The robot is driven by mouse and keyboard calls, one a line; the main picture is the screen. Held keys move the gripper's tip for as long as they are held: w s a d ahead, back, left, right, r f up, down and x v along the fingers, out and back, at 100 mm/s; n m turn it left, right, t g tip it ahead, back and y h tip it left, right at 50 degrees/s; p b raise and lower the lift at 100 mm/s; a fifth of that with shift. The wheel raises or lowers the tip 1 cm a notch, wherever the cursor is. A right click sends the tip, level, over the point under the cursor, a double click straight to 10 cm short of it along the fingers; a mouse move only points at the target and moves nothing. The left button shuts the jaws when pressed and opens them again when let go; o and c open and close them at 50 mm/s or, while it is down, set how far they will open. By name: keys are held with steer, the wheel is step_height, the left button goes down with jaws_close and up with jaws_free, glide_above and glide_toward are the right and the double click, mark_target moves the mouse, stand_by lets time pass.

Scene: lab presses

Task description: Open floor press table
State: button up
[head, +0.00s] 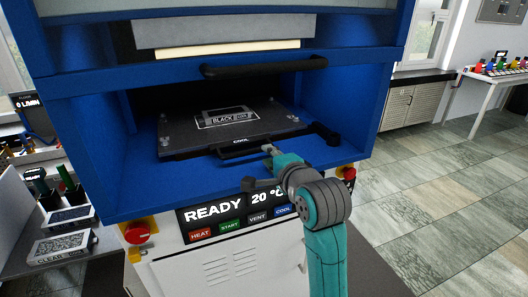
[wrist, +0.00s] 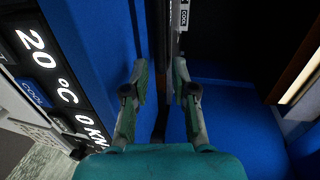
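The floor press (head: 110,164) is a blue frame with an open front. Inside it lies a dark flat table (head: 270,128) carrying a plate labelled BLACK. My gripper (head: 268,149) is at the right part of this handle, inside the opening. In the wrist view its two fingers (wrist: 161,82) are apart, with a dark strip between them. Whether they touch the handle cannot be told.
A dark bar handle (head: 264,66) crosses above the opening. The front panel reads READY 20 °C (head: 232,208) over several buttons. A red knob (head: 137,232) is at its left. A table with items (head: 60,230) stands at left. The tiled floor (head: 440,190) at right is clear.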

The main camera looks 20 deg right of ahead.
steer(key=shift+x, duration=2.1)
jaws_close()
